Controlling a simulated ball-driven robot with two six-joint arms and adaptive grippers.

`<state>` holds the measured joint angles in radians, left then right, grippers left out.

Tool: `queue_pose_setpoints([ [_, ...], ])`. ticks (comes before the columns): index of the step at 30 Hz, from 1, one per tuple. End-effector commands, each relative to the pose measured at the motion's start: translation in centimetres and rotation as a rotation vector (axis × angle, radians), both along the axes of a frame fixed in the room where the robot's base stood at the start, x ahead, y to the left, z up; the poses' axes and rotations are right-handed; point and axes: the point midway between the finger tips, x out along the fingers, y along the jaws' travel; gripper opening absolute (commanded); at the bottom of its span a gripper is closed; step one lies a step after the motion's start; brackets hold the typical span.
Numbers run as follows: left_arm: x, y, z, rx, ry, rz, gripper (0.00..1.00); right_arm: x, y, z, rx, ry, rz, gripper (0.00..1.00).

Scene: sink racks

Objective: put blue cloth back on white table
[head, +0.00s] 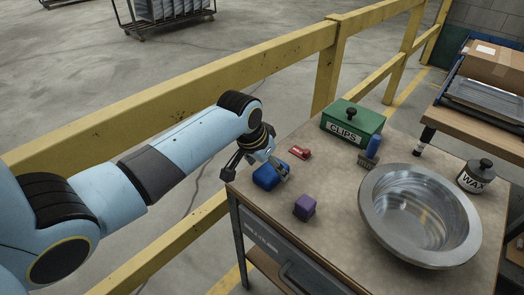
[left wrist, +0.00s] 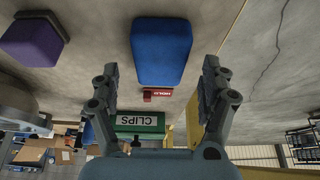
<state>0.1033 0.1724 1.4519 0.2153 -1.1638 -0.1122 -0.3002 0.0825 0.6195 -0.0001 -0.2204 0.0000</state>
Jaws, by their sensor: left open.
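The blue cloth (head: 267,177) looks like a thick rounded block. It sits on the beige-grey table top (head: 335,215) near its left corner. My left gripper (head: 256,170) is open at the cloth, with one finger to each side in the head view. In the left wrist view the blue cloth (left wrist: 160,48) shows between and beyond the open fingers (left wrist: 161,80). I cannot tell whether the fingers touch it. My right gripper is not in view.
A purple block (head: 304,208) sits right of the cloth. A red item (head: 300,153), a green CLIPS box (head: 351,130), a blue-handled brush (head: 372,148), a metal basin (head: 420,215) and a WAX jar (head: 476,177) share the table. A yellow rail (head: 200,90) runs behind.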

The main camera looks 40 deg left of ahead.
Motion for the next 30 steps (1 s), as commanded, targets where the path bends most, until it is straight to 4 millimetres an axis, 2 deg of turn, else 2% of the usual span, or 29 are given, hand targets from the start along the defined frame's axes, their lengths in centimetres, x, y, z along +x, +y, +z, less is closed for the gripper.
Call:
queue_pose_setpoints([
  [1, -0.4, 0.1, 1.3, 0.002, -0.004, -0.001, 0.79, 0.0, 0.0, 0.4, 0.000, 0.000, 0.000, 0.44],
  [6, -1.9, 0.2, 4.9, 0.001, -0.003, -0.001, 0.79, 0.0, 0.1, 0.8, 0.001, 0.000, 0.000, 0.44],
  [12, -3.1, 0.3, 7.7, 0.002, -0.002, -0.001, 0.79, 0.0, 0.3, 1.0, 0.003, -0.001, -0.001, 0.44],
  [17, -3.5, 0.3, 8.5, 0.000, 0.000, 0.000, 0.79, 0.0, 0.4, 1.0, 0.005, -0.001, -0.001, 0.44],
  [30, -3.4, 0.3, 8.5, 0.000, 0.000, 0.000, 0.79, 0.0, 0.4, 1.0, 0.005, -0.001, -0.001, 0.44],
])
